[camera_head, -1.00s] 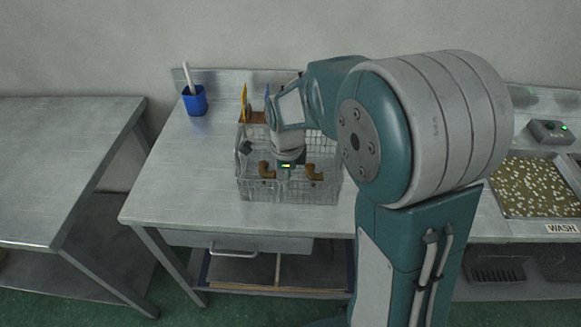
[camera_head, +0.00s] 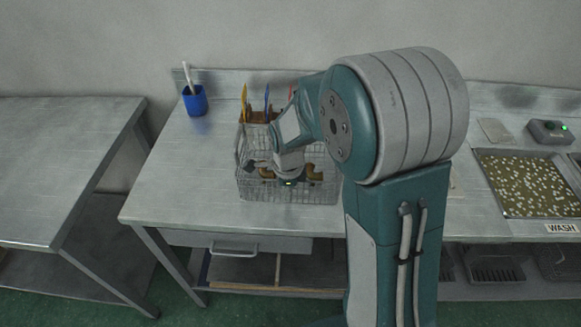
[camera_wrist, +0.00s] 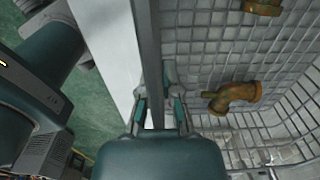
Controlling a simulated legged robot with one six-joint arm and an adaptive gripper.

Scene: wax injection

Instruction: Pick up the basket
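The basket (camera_head: 300,192) is a grey wire-mesh basket on the metal table, left of my arm in the head view. It holds brown elbow-shaped parts (camera_head: 314,171). In the wrist view its mesh (camera_wrist: 190,50) fills the right side, with a brown elbow part (camera_wrist: 236,96) inside. My gripper (camera_wrist: 160,108) points down at the basket's near side. In the head view my wrist hides the fingertips and part of the basket.
A blue cup (camera_head: 195,101) with a white stick stands at the table's back left. Colored-handled tools (camera_head: 244,102) stand behind the basket. A tray of small pale pieces (camera_head: 531,184) is at the right. The table (camera_head: 180,170) left of the basket is clear.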

